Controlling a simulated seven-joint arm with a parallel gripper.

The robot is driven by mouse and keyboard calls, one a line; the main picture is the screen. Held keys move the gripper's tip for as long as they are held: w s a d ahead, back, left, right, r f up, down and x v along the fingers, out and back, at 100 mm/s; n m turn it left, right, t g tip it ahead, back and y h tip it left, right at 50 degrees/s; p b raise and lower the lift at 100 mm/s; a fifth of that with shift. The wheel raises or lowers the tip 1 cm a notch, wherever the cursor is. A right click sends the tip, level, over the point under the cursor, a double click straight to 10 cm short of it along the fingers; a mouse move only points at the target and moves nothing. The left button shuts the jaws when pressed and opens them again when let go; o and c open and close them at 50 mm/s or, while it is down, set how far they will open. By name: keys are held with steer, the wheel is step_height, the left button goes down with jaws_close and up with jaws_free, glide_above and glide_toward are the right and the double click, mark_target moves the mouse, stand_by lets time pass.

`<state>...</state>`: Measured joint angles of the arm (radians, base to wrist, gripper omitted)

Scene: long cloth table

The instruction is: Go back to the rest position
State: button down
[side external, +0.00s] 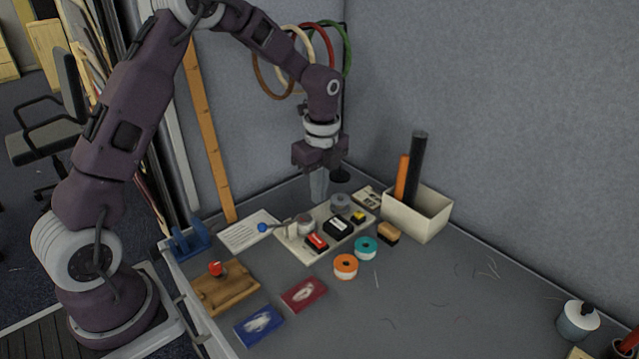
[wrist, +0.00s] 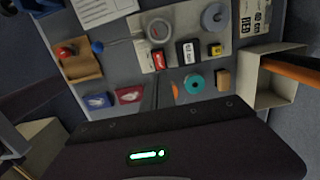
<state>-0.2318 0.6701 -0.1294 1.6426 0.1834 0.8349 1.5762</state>
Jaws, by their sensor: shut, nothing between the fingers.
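My gripper (side external: 319,188) points down above the back part of the cloth table (side external: 440,300) in the side view. Its fingers are together and empty. It hangs over the far end of a pale board (side external: 292,246) that carries red, black and yellow blocks and round grey pieces. I cannot tell the exact height of the fingertips above the board. In the wrist view the dark gripper body with a green light fills the bottom, and the same board (wrist: 185,50) lies beyond it.
A cream box (side external: 420,220) holding an orange and a black tube stands right of my gripper. Orange (side external: 346,267) and teal (side external: 366,248) tape rolls, a wooden block (side external: 226,289), red (side external: 304,294) and blue (side external: 259,326) packets lie in front. Walls close off the back. The right middle is mostly clear.

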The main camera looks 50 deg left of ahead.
step_height(320, 180, up, 2)
steer(key=shift+d+r, duration=0.1)
steer(key=shift+r, duration=0.05)
